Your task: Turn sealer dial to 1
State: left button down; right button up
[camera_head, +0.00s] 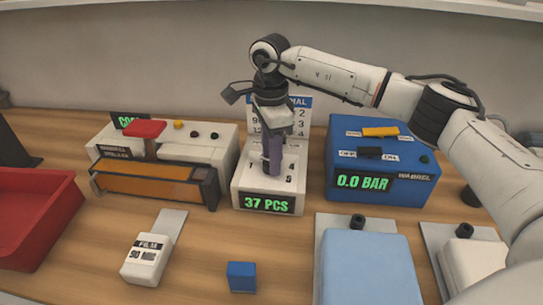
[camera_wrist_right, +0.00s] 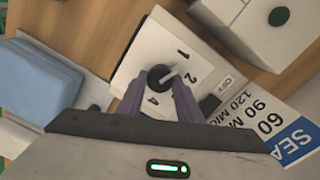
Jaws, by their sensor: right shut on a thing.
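The dial is a black round knob (camera_wrist_right: 158,77) with a pale pointer mark, on the white dial box (camera_wrist_right: 148,52) in the right wrist view. The numerals 1, 2 and 4 show around it, and the mark appears to face roughly toward 2. My right gripper (camera_head: 271,168) points down at the top of this box (camera_head: 246,178), whose front display reads 37 PCS. Its purple-grey fingers (camera_wrist_right: 158,90) are on both sides of the knob, shut on it. In the head view the fingers hide the knob. My left gripper is not in view.
A sealer-like machine (camera_head: 220,140) with a red bar stands left, a blue 0.0 BAR unit (camera_head: 345,120) right. A chart (camera_head: 299,103) stands behind the dial box. In front are a film pack (camera_head: 146,262), a blue cube (camera_head: 241,277), pale-blue block (camera_head: 365,270) and red tray (camera_head: 62,220).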

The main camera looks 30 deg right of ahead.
jog(key=shift+w+r+n, duration=0.1)
jog(key=shift+n, duration=0.7)
jog(key=o, duration=1)
jog(key=shift+o, duration=0.2)
notch_tip(320, 180, up, 10)
jog(key=shift+r+b, duration=0.15)
jog(key=shift+b, duration=0.2)
